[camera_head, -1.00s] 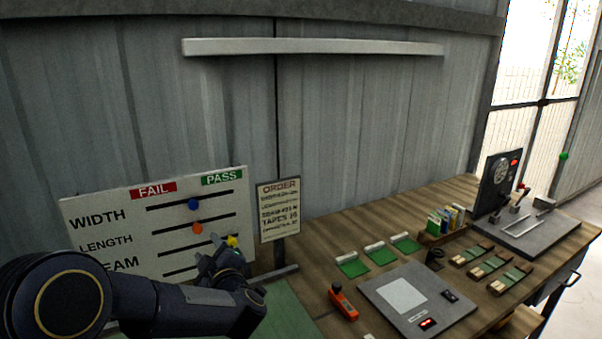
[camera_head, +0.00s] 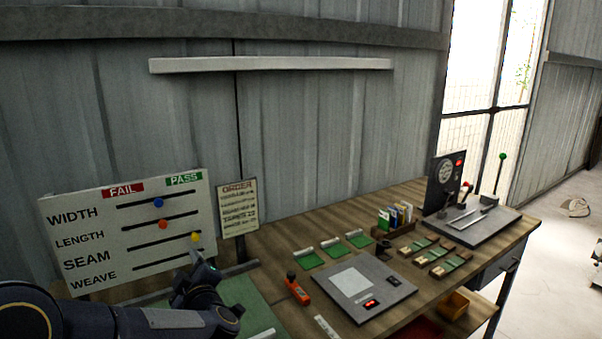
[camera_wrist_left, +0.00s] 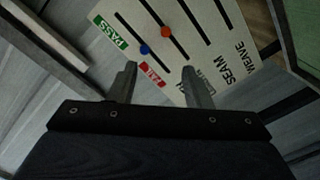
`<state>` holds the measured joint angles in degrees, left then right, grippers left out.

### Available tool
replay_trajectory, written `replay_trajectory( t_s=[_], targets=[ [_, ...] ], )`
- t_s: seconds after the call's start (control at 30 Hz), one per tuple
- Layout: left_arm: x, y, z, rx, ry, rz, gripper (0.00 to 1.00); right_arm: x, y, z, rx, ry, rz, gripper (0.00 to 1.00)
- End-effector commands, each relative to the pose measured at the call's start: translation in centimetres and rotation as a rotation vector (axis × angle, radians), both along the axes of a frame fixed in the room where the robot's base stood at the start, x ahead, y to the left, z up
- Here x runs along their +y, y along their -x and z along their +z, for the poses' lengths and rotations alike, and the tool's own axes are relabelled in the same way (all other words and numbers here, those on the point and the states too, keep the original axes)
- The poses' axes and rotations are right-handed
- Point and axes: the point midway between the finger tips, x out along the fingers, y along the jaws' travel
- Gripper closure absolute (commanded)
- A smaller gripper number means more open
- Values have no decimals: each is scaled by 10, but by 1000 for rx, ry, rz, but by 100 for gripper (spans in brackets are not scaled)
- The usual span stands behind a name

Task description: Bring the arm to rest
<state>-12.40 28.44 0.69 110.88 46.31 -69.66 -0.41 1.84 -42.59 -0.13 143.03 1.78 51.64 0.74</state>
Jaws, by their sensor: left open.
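My left gripper (camera_head: 193,268) is in front of the lower right part of the white inspection board (camera_head: 75,238), near the seam row. In the left wrist view its two fingers (camera_wrist_left: 163,88) are apart with nothing held between them, and the board shows beyond them. The board has blue (camera_head: 158,202), orange (camera_head: 163,224) and yellow (camera_head: 195,237) sliding knobs on the width, length and seam rows. The yellow knob is near the pass end. The knob of the weave row cannot be seen. My right gripper is not in view.
An order sign (camera_head: 239,208) stands right of the board. On the wooden bench (camera_head: 290,240) are a green mat (camera_head: 245,297), an orange tool (camera_head: 297,289), a grey scale (camera_head: 349,300), several green swatches and a tester (camera_head: 470,222) with levers. Space above the bench is clear.

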Motion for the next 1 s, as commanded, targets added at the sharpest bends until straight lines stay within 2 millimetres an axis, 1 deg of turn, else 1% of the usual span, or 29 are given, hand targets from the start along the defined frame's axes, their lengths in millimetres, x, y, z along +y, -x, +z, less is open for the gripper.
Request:
replay_trajectory(
  t_s=[0.27,0.37,0.47,0.57,0.67,0.7,0.77,0.8,0.87,0.9,0.97,1.0],
  targets=[
    [-3,7,16,38,37,-149,55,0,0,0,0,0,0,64],
    [-6,14,23,63,49,-234,55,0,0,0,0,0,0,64],
    [-12,27,30,100,59,-334,55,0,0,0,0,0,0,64],
    [-19,48,36,153,60,-454,55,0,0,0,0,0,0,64],
    [-30,85,37,239,46,-603,55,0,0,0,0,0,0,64],
    [-35,104,34,287,36,-669,55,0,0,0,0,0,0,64],
    [-41,138,26,369,16,-761,55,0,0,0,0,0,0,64],
    [-45,161,19,431,0,-818,55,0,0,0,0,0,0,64],
    [-49,198,5,527,-22,-891,55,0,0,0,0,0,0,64],
    [-51,222,-6,594,-36,-933,55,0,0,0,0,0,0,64],
    [-51,257,-22,693,-52,-982,55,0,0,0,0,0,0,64],
    [-51,278,-32,755,-62,-1006,55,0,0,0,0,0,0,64]
  ],
)
